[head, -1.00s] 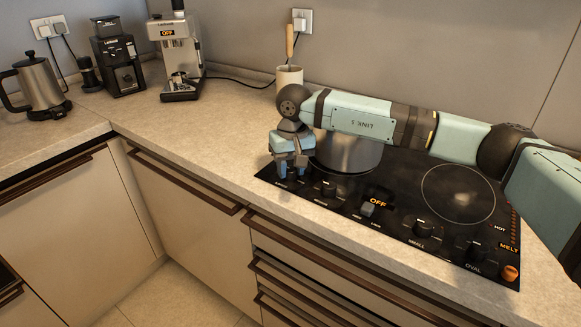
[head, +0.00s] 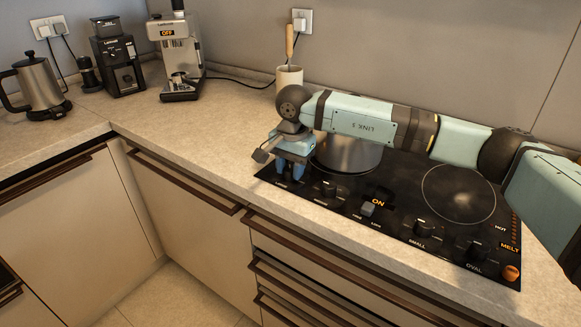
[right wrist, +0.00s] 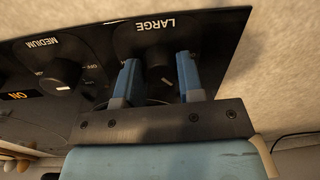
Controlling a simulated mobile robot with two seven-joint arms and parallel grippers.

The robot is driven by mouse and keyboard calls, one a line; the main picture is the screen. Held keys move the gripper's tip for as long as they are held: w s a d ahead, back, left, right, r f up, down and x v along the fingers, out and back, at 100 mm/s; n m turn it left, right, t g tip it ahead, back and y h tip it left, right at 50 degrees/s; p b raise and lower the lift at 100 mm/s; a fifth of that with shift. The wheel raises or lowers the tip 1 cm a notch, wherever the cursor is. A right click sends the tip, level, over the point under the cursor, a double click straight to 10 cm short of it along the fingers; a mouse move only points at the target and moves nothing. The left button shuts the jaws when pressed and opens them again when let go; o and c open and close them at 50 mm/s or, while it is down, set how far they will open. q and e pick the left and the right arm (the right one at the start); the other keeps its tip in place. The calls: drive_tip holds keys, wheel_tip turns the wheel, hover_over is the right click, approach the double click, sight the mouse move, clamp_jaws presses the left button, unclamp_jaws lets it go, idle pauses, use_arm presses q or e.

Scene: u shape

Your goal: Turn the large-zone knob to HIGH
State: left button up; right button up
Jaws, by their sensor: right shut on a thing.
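My right gripper (head: 291,176) is at the left end of the black cooktop (head: 395,185), pointing down. In the right wrist view its two blue fingers (right wrist: 158,85) stand on either side of the large-zone knob (right wrist: 157,70), under the LARGE label (right wrist: 155,24), and are shut on it. The fingers hide this knob in the head view, and its pointer setting cannot be read clearly. The cooktop display (head: 378,203) reads ON. My left gripper is not in view.
The medium knob (head: 329,189), small knob (head: 423,229) and oval knob (head: 477,250) line the cooktop's front. A steel pot (head: 350,155) stands behind my gripper, under my arm. The counter (head: 200,148) to the left is clear.

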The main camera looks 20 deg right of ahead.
drive_tip(key=m, duration=0.6)
drive_tip(key=m+p, duration=0.1)
drive_tip(key=m, duration=0.5)
drive_tip(key=shift+r+m+h, duration=0.1)
drive_tip(key=shift+m+h, duration=0.2)
drive_tip(key=shift+m, duration=0.1)
drive_tip(key=m, duration=0.4)
drive_tip(key=shift+m+p, duration=0.3)
drive_tip(key=shift+p, duration=0.1)
drive_tip(key=m+p, duration=0.1)
drive_tip(key=m, duration=0.3)
drive_tip(key=shift+a, duration=0.1)
drive_tip(key=shift+m, duration=0.9)
drive_tip(key=shift+m+p, duration=0.35)
drive_tip(key=shift+m, duration=0.45)
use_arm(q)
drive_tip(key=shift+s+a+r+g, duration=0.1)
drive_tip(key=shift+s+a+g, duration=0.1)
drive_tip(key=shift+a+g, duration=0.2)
use_arm(e)
drive_tip(key=shift+m, duration=0.3)
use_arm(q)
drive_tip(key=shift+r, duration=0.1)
use_arm(e)
drive_tip(key=shift+w, duration=0.1)
